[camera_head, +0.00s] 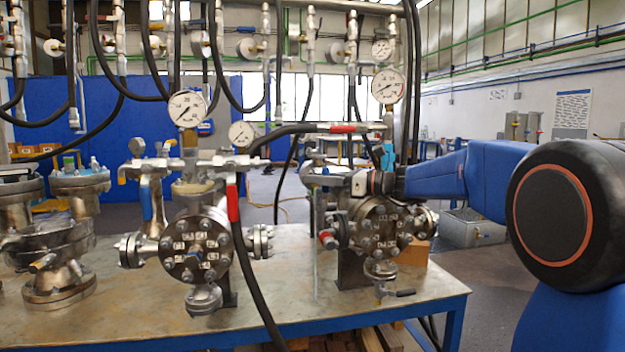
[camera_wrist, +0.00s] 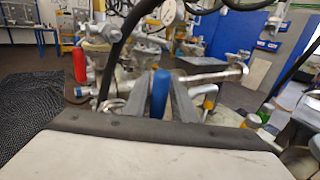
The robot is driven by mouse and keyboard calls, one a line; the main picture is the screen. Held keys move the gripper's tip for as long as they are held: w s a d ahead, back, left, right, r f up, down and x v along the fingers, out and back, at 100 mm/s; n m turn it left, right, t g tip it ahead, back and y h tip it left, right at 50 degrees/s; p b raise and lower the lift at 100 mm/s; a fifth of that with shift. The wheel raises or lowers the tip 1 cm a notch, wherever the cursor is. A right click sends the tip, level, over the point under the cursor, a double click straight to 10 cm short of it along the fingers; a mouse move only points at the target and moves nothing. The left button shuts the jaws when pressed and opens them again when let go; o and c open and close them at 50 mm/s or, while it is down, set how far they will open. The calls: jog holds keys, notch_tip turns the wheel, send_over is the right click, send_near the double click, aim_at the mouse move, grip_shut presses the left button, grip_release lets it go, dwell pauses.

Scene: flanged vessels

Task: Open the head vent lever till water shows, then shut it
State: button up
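My gripper (camera_head: 358,183) reaches in from the right to the top of the right-hand flanged vessel (camera_head: 378,228). In the wrist view, a blue lever handle (camera_wrist: 160,95) stands upright between my two grey fingers (camera_wrist: 161,88). Little gap shows on either side of it; I cannot tell whether the fingers press on it. A blue upright handle (camera_head: 388,157) also shows above my wrist in the head view; I cannot tell if it is the same one. A pressure gauge (camera_head: 388,86) sits above this vessel. No water is visible.
A second flanged vessel (camera_head: 195,250) with a gauge (camera_head: 187,108) stands to the left, with a red handle (camera_head: 233,203) and a blue handle (camera_head: 146,203). A black hose (camera_head: 245,270) runs down across the bench (camera_head: 275,270). More fittings crowd the bench's left end.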

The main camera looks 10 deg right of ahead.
jog(key=shift+w+a, duration=0.35)
jog(key=shift+a, duration=0.15)
grip_shut()
jog(key=shift+a, duration=0.1)
jog(key=a+f+n+g+h, duration=0.3)
jog(key=f+n+h, duration=0.3)
jog(key=f+h, duration=0.4)
jog(key=shift+a+n+h, duration=0.4)
jog(key=shift+h, duration=2.1)
jog(key=shift+f, duration=0.2)
